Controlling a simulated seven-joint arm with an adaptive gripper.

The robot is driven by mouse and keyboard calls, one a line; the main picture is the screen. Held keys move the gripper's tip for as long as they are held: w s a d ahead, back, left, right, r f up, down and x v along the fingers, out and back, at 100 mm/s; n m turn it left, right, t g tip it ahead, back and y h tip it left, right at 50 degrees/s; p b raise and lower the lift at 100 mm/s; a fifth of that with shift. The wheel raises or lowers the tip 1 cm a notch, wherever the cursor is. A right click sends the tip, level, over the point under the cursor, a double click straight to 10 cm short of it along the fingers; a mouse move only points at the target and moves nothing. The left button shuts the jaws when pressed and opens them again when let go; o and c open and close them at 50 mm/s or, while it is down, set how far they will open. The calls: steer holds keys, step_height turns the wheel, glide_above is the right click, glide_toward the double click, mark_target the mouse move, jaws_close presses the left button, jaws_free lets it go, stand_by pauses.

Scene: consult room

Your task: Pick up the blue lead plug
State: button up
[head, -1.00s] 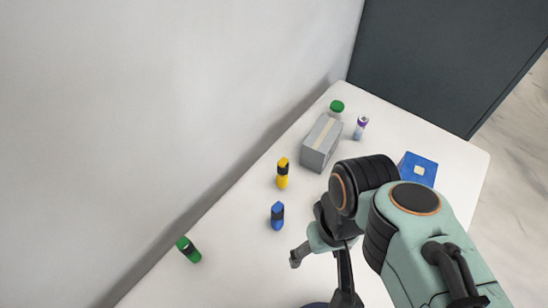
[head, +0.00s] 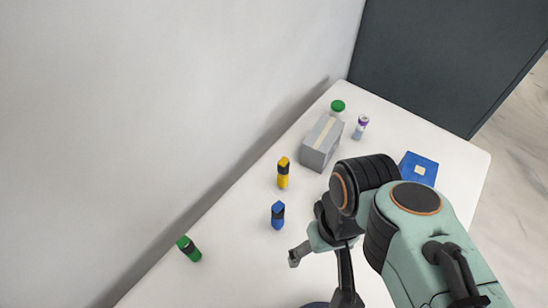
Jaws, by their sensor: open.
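The blue lead plug (head: 278,215) stands on the white table, with a dark band around its middle. A yellow plug (head: 283,173) of the same kind stands behind it, and a green one (head: 189,248) is at the left near the wall-side edge. My gripper (head: 318,270) is to the right of and nearer than the blue plug, apart from it. Its fingers are spread and nothing shows between them. Part of the gripper is hidden by my own arm.
A grey box (head: 321,143) with a tape strip stands farther back. Behind it are a green-capped container (head: 338,107) and a small purple-topped vial (head: 361,127). A blue square item (head: 418,168) lies at the right. The white table (head: 235,270) is clear around the blue plug.

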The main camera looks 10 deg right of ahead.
steer(key=n+t, duration=0.1)
steer(key=t, duration=0.1)
glide_above(278, 206)
steer(key=w+d, duration=0.1)
step_height(278, 206, down, 5)
steer(key=shift+n+g+h, duration=0.3)
steer(key=shift+g+h, duration=0.1)
steer(key=shift+g, duration=0.5)
steer(key=f, duration=0.3)
steer(key=s+a+f, duration=0.1)
steer(key=shift+f, duration=0.35)
step_height(278, 206, down, 5)
steer(key=shift+f, duration=0.6)
steer(key=shift+c, duration=0.3)
